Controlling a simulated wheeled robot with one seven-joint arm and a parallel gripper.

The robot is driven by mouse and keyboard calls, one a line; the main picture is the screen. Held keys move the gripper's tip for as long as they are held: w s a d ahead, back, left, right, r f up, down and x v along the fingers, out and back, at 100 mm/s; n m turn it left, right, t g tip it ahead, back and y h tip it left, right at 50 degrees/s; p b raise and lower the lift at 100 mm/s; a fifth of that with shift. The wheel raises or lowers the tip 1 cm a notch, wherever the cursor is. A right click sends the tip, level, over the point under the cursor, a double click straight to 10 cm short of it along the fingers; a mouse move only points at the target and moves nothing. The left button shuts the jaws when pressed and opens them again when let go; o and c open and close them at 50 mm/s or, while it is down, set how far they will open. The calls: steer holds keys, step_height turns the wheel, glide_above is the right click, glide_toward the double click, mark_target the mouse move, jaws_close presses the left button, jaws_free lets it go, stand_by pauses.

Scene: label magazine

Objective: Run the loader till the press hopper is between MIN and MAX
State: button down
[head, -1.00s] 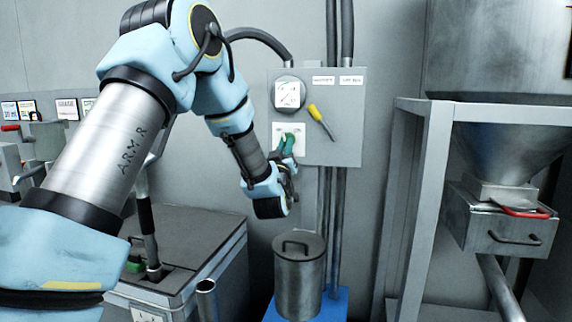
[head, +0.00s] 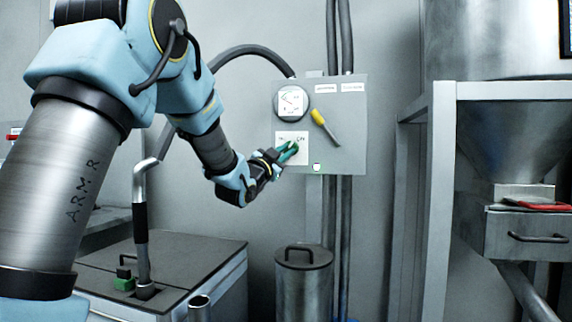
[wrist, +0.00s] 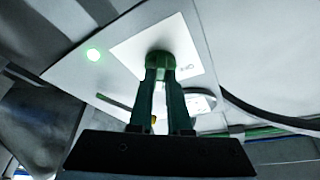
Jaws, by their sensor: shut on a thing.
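A grey control panel (head: 348,128) hangs on the wall with a white switch plate (head: 283,137). My gripper (head: 292,150) is at that plate. A large steel hopper (head: 510,135) stands at the right. No MIN or MAX marks are legible.
A lidded steel canister (head: 303,275) stands below the panel. A grey cabinet (head: 205,255) with an upright lever (head: 141,225) is at lower left. A pale frame (head: 440,180) surrounds the hopper.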

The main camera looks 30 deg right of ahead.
steer(key=shift+m+g+b, duration=0.6)
steer(key=shift+m+b, duration=0.1)
steer(key=shift+m, duration=0.7)
steer(key=shift+w+r, duration=0.1)
steer(key=c, duration=0.9)
jaws_free()
steer(key=shift+o, duration=0.2)
steer(key=shift+a, duration=0.1)
steer(key=b+v, duration=0.1)
steer(key=v, duration=0.9)
steer(key=shift+a+b, duration=0.35)
steer(key=shift+b, duration=0.05)
